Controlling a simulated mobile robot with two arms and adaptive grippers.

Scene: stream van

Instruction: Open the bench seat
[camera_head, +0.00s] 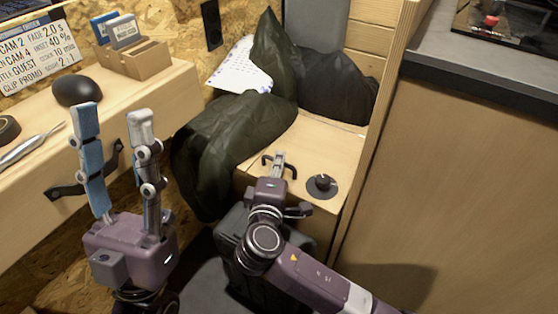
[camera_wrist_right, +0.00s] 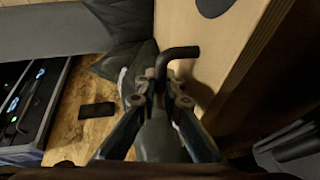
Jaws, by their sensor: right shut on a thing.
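The bench seat (camera_head: 310,150) is a pale wooden box in the middle of the head view, and its lid looks down. A black bar handle (camera_head: 293,172) stands at its front left edge. It also shows in the right wrist view (camera_wrist_right: 182,52). My right gripper (camera_head: 279,160) is shut on this handle; its fingers (camera_wrist_right: 166,88) meet around the bar, partly hiding it. A dark green jacket (camera_head: 225,135) drapes over the seat's left side. My left gripper (camera_head: 112,112) is open and empty, pointing up beside the desk, apart from the seat.
A round black fitting (camera_head: 322,187) is on the seat top, right of the handle. The desk (camera_head: 40,115) at left holds a black mouse (camera_head: 76,91) and a wooden card box (camera_head: 133,60). A tall wooden cabinet (camera_head: 450,190) closes off the right side. A dark bag (camera_head: 340,85) sits at the seat's back.

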